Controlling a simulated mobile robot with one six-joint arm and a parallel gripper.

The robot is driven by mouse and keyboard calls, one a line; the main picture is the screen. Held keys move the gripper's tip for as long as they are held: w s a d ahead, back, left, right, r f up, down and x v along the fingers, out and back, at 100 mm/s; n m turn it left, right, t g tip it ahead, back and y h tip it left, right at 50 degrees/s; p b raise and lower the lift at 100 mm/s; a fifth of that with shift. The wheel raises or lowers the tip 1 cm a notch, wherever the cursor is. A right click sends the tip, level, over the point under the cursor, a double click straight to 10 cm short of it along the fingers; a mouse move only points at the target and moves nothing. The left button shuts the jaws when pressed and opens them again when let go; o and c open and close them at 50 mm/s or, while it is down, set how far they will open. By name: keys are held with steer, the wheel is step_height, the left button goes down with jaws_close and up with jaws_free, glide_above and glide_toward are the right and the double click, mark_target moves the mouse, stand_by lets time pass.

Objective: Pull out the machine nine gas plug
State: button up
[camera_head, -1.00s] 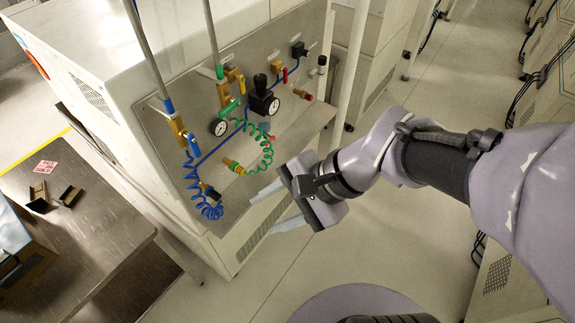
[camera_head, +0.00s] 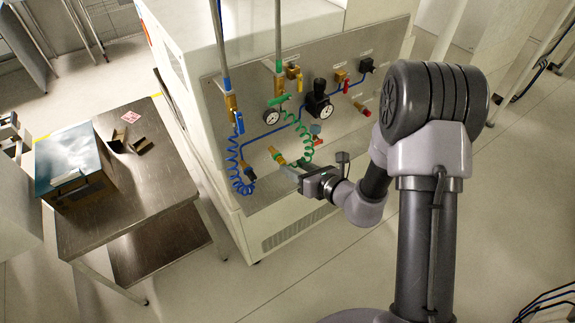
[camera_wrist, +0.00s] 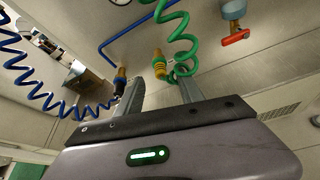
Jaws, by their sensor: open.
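On the machine's steel panel (camera_head: 262,195), a brass and yellow-green plug fitting (camera_head: 277,156) sits at the end of a green coiled hose (camera_head: 307,146). To its left, a brass and dark fitting (camera_head: 249,173) sits at the end of a blue coiled hose (camera_head: 233,168). I cannot read which label marks the gas plug. My gripper (camera_head: 286,170) is open and empty, just in front of the panel below the green hose's fitting. In the wrist view, that fitting (camera_wrist: 159,66) appears beyond and between my two fingertips (camera_wrist: 162,84), apart from them. The blue hose's fitting (camera_wrist: 121,80) is close by the left finger.
Gauges (camera_head: 271,117), a black regulator (camera_head: 319,101) and a red-handled valve (camera_head: 315,129) crowd the panel above. Vertical pipes (camera_head: 278,40) run down to it. A steel table (camera_head: 165,190) with a box (camera_head: 75,165) stands at left.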

mark_target(285, 162)
steer(key=x, duration=0.5)
steer(key=shift+b, duration=0.35)
steer(key=shift+r, duration=0.1)
steer(key=shift+c, duration=0.3)
jaws_close()
steer(key=shift+s+d+b, duration=0.2)
steer(key=shift+s+d, duration=0.35)
steer(key=shift+s, duration=0.3)
steer(key=shift+s+d+b, duration=0.15)
steer(key=shift+s+d, duration=0.45)
steer(key=shift+s, duration=0.2)
